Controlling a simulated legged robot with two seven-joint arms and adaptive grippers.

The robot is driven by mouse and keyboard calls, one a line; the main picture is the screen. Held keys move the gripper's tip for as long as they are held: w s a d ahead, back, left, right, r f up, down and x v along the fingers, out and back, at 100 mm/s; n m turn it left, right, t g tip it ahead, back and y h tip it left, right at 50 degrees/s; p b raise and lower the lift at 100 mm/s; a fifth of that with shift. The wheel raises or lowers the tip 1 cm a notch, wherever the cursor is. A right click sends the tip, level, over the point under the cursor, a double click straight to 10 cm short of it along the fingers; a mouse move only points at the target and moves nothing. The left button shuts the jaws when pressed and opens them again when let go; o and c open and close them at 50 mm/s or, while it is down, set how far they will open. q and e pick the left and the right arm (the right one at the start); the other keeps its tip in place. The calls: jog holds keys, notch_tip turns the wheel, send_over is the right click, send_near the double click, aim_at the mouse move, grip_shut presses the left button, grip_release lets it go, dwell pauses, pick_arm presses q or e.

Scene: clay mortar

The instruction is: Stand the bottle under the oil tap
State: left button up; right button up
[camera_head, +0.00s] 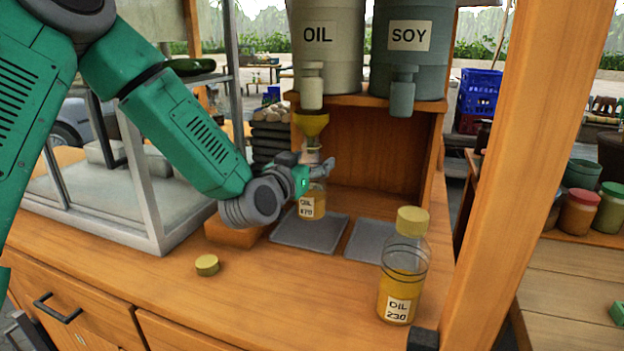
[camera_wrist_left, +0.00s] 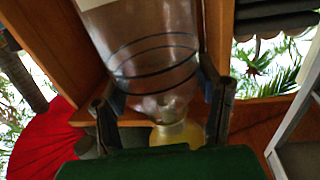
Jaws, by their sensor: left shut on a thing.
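My left gripper (camera_head: 318,172) is shut on a clear bottle (camera_head: 313,206) labelled OIL with amber liquid low inside. The bottle is upright over the left grey tray (camera_head: 300,236); I cannot tell whether its base touches the tray. The oil tap (camera_head: 312,88) hangs below the pale OIL tank (camera_head: 326,62), above the bottle. My right gripper is not in view.
A capped OIL 230 bottle (camera_head: 402,275) stands at the counter's front right. A loose yellow cap (camera_head: 207,265) lies on the counter (camera_head: 260,300). The right grey tray (camera_head: 368,242) is empty below the SOY tap (camera_head: 402,92). A wooden post (camera_head: 520,180) rises at right.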

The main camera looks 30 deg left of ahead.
pick_arm(q)
notch_tip(320, 180, down, 4)
jog(key=shift+r+b, duration=0.15)
jog(key=shift+b, duration=0.4)
jog(key=shift+r, duration=0.1)
jog(key=o, duration=1.7)
jog(key=s+d+p, duration=0.1)
jog(key=s, duration=1.1)
